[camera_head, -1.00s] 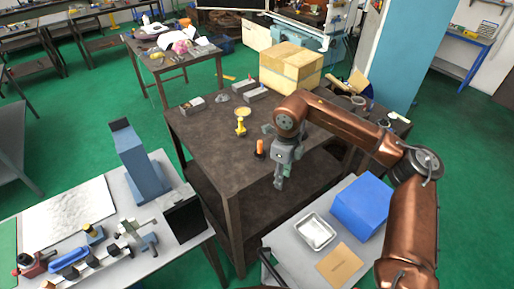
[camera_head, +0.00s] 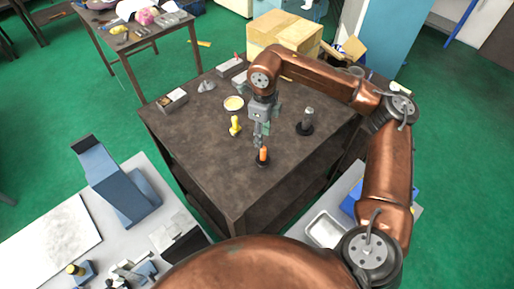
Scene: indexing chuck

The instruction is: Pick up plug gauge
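An orange-handled piece (camera_head: 263,154), which looks like the plug gauge, stands upright on a dark round base on the brown table (camera_head: 190,140), close to its front corner. My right gripper (camera_head: 259,144) points down at its top end. The fingertips are close to the orange handle or overlap it in the picture; I cannot tell whether they touch it or how far apart they are. My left gripper is not in view.
A yellow piece (camera_head: 235,126) and a shallow yellow dish (camera_head: 233,103) are left of the gripper. A grey cylinder on a black base (camera_head: 306,122) stands to the right. Grey blocks (camera_head: 172,101) and cardboard boxes (camera_head: 290,32) are at the back. The table's left part is clear.

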